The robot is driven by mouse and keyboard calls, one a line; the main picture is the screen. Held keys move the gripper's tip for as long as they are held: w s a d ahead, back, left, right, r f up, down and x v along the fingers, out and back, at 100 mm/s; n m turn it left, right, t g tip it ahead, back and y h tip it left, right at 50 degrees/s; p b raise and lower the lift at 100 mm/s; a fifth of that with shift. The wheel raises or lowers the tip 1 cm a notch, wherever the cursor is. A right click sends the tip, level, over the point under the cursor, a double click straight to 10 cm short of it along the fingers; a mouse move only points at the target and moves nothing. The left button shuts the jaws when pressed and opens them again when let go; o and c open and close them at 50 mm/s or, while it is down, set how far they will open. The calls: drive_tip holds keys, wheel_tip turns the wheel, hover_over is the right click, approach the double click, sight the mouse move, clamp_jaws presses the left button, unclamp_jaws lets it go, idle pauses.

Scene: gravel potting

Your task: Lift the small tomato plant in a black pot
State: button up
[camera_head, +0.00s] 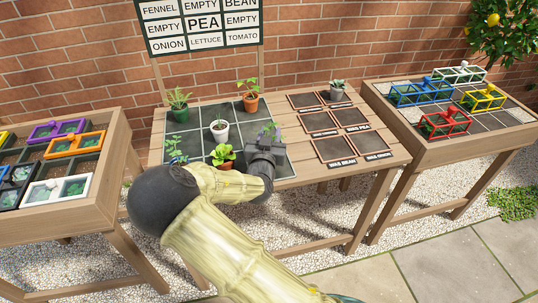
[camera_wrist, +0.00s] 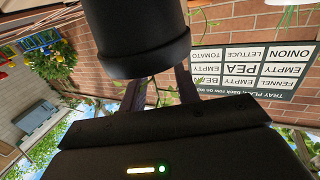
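In the upside-down wrist view a black pot (camera_wrist: 135,35) fills the top middle, its wider rim toward the picture's middle. Some thin green leaves (camera_wrist: 160,92) show beyond the rim, between the two fingers of my gripper (camera_wrist: 160,82). The fingers stand apart and their ends pass behind the pot, so I cannot tell whether they press on it. In the head view my gripper (camera_head: 265,152) is at the front right of the dark plant tray (camera_head: 197,141).
Dark labelled squares (camera_head: 334,149) lie right of the tray, mostly bare. A sign (camera_head: 203,22) stands behind; side tables hold coloured frames.

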idle(0.4)
clamp_jaws()
wheel_tip(320, 180, up, 10)
drive_tip(key=p, duration=0.1)
idle(0.6)
idle(0.4)
